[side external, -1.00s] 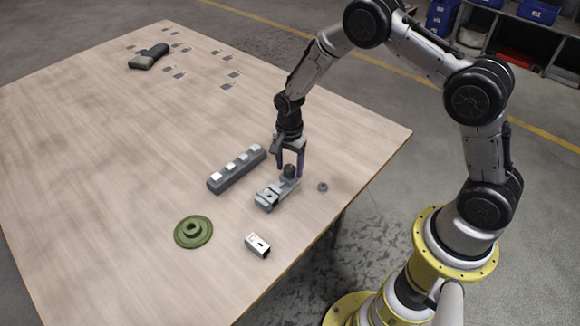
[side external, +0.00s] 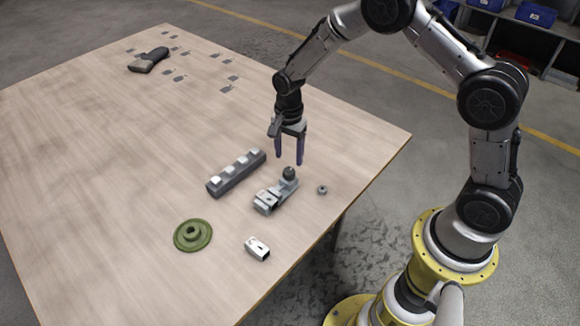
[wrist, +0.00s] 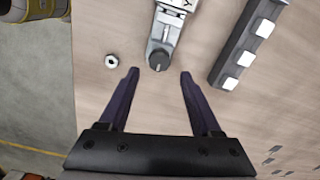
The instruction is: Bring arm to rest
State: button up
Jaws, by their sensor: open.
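My gripper (side external: 289,161) is open and empty, with its two dark purple fingers pointing down above the table (side external: 120,160). It also shows in the wrist view (wrist: 158,75), its fingers wide apart with nothing between them. Just below and in front of the fingertips is a grey metal clamp-like fixture (side external: 270,196) with a dark round knob (side external: 289,174) at its far end. The fixture also shows in the wrist view (wrist: 163,35). The fingers are clear of the knob.
A dark bar with several light blocks (side external: 236,172) lies left of the fixture. A small ring or nut (side external: 322,190) lies right of it. A silver bracket (side external: 257,249) and a green flanged disc (side external: 193,235) are nearer the front. A dark grey object (side external: 148,60) lies at the back.

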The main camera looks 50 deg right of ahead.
notch_tip(320, 180, up, 16)
jog(key=t, duration=0.3)
jog(key=s+r+n+t, duration=0.2)
jog(key=s+r+n, duration=0.1)
jog(key=s+r, duration=0.65)
jog(key=s+r+n+t, duration=0.2)
jog(key=s+r+n, duration=0.25)
jog(key=s, duration=0.45)
jog(key=s+f+n+g, duration=0.1)
jog(key=s+f+n, duration=0.3)
jog(key=s+n, duration=0.4)
jog(key=shift+s+f, duration=0.2)
jog(key=shift+s, duration=0.7)
